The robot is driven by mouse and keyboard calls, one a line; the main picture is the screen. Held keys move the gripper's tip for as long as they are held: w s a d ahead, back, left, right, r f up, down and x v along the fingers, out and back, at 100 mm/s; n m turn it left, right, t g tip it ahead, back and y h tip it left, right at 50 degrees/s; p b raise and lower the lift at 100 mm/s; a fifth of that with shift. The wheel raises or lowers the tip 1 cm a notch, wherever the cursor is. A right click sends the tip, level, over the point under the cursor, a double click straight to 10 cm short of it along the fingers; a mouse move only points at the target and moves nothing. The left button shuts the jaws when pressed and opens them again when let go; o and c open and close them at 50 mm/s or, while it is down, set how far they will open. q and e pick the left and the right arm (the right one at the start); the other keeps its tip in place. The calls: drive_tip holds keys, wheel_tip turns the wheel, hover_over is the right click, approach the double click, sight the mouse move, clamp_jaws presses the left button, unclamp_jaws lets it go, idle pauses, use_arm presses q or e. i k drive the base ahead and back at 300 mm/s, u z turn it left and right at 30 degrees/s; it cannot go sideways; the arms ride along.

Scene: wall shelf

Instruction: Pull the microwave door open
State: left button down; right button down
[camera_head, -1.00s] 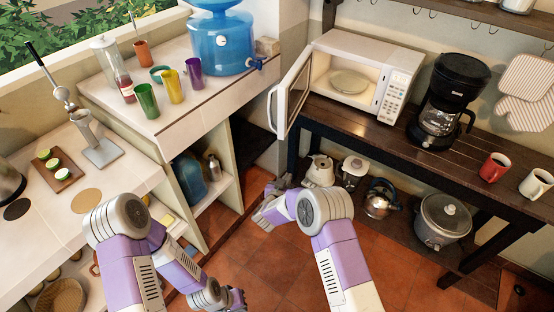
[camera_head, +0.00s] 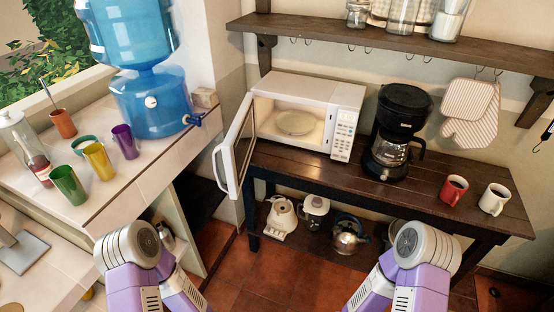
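The white microwave (camera_head: 345,95) stands on the dark wooden table against the wall. Its door (camera_head: 232,150) is swung wide open to the left, with the handle on its outer edge. The lit inside shows a round plate (camera_head: 295,122). My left arm is at the lower left and my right arm at the lower right, both well below and apart from the microwave. Neither gripper shows in the picture; only purple and grey arm links are in view.
A black coffee maker (camera_head: 397,130), a red mug (camera_head: 454,190) and a white mug (camera_head: 494,199) stand right of the microwave on the table (camera_head: 330,178). A blue water dispenser (camera_head: 150,100) and several cups stand on the left counter (camera_head: 150,175). Kettles sit on the lower shelf. Red tiled floor is free in front.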

sight(239, 143)
drive_tip(key=u, duration=0.05)
drive_tip(key=i, duration=0.9)
drive_tip(key=u, duration=0.45)
